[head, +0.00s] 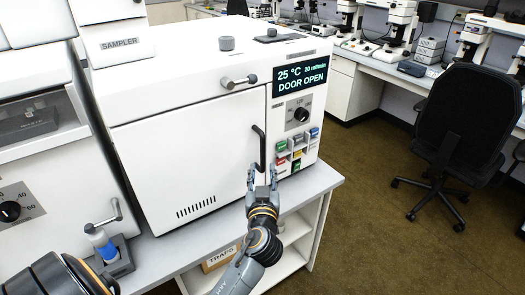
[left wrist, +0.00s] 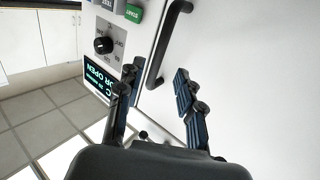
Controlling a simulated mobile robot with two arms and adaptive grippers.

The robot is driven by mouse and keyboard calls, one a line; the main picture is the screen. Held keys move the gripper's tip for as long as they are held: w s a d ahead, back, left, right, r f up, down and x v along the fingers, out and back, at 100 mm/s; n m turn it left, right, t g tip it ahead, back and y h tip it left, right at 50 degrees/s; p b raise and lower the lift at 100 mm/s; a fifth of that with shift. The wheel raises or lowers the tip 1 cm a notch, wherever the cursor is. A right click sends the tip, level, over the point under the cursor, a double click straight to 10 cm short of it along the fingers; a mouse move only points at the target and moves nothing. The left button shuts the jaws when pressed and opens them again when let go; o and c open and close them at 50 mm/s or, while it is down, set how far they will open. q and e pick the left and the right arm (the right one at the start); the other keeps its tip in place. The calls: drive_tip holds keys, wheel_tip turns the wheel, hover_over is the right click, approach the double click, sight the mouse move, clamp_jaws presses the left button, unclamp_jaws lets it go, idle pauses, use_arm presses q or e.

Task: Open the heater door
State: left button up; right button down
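The heater is a white box with a wide front door (head: 185,150) that looks flush with the body; I cannot tell whether it is slightly ajar. Its display (head: 301,77) reads "25 °C" and "DOOR OPEN". A black vertical bar handle (head: 259,150) is at the door's right edge; it also shows in the left wrist view (left wrist: 168,42). My left gripper (head: 261,173) is open just below the handle's lower end in the head view. In the left wrist view its fingers (left wrist: 160,88) are spread, with the handle's lower end between or just beyond them. My right gripper is not in view.
A knob (head: 300,114) and several coloured buttons (head: 296,150) sit right of the handle. A latch lever (head: 238,82) is above the door. Open floor and a black chair (head: 465,120) are right.

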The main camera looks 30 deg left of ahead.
sight(263, 156)
use_arm(q)
drive_tip(key=p+x, duration=0.1)
drive_tip(key=x, duration=0.7)
drive_tip(key=shift+w+a+p, duration=0.1)
drive_tip(key=shift+p, duration=0.25)
clamp_jaws()
